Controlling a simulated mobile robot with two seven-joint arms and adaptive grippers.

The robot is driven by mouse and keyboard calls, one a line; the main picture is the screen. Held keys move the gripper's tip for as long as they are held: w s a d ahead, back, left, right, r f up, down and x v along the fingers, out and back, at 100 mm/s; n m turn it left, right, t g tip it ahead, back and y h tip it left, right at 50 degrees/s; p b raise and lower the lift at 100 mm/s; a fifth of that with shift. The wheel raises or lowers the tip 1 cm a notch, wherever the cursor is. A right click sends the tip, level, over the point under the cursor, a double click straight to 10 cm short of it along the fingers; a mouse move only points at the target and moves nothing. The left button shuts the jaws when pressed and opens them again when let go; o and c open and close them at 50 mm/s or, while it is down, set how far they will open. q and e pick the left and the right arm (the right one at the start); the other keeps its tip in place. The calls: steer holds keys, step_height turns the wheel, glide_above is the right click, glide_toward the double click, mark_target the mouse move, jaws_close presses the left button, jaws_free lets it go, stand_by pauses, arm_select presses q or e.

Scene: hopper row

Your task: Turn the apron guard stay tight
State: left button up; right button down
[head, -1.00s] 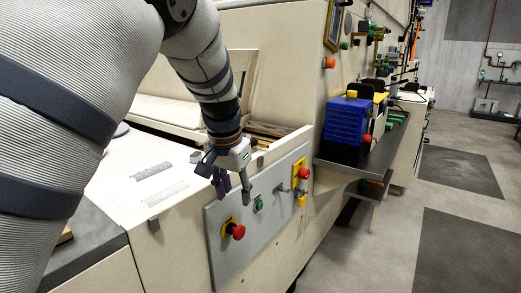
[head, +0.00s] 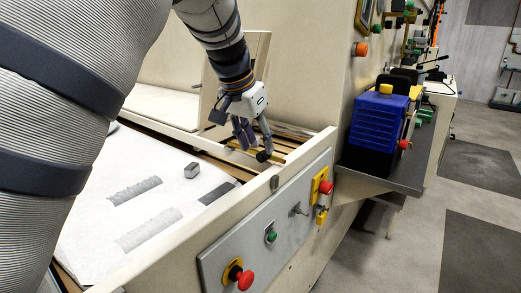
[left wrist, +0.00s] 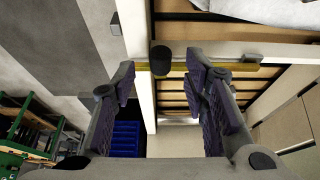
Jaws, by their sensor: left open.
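The apron guard stay seems to be a yellow bar with a black knob. In the left wrist view the knob (left wrist: 161,58) stands ahead of my fingers, between their tips in the picture, and the bar (left wrist: 222,67) runs across the slats. In the head view the dark knob (head: 263,156) shows at the fingertips, with part of the yellow bar (head: 238,162) beside it. My left gripper (head: 253,142) is open and points down over the slatted bed; its spread fingers also show in the left wrist view (left wrist: 162,82). Contact with the knob cannot be told. My right gripper is not in view.
A cream front wall carries a grey panel (head: 250,252) with a red button (head: 245,280), a green button (head: 271,237) and another red button (head: 326,187).

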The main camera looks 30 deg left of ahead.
mark_target(260, 153)
arm_select(q)
steer(key=shift+x, duration=1.75)
jaws_close()
